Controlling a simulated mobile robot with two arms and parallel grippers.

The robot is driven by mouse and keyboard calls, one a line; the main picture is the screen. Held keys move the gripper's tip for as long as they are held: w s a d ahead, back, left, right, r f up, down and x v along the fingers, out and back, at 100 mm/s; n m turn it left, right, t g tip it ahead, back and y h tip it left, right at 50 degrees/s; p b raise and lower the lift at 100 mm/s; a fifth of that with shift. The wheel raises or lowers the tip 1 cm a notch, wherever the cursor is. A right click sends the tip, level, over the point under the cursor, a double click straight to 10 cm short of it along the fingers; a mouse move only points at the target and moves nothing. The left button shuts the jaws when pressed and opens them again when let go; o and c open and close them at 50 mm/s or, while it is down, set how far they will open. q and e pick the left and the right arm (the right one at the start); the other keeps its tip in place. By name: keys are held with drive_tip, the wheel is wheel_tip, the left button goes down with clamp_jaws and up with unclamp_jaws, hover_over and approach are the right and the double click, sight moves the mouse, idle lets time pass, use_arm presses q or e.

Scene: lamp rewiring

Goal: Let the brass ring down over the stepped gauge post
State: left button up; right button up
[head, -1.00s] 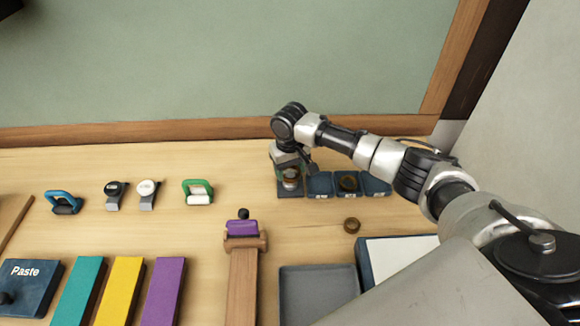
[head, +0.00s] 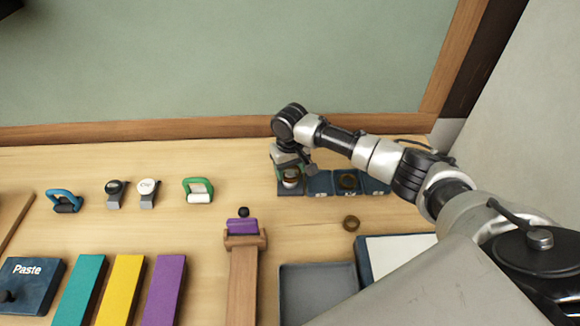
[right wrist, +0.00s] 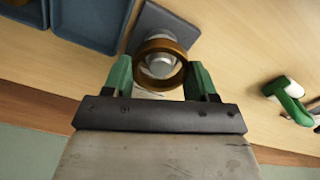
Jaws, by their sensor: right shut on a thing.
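My right gripper (right wrist: 160,80) is shut on the brass ring (right wrist: 162,44), with its green fingers on either side of it. In the right wrist view the pale grey top of the stepped gauge post (right wrist: 160,68) shows through the ring's opening. The ring looks roughly around or just above the post; the height between them cannot be told. The post's dark square base (right wrist: 165,18) lies on the table. In the head view my right gripper (head: 290,170) is over this base, and the wrist partly hides post and ring. My left gripper is not in view.
Blue trays (head: 319,183) stand close right of the base, one holding a dark ring (head: 348,181). Another brass ring (head: 351,223) lies in front of them. A green-handled clamp (head: 198,190) stands to the left. A grey tray (head: 318,290) is nearer. Table between is clear.

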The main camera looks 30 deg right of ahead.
drive_tip(key=o, duration=1.2)
drive_tip(key=shift+o, duration=0.2)
drive_tip(key=shift+r+p, duration=4.05)
drive_tip(key=shift+p, duration=0.4)
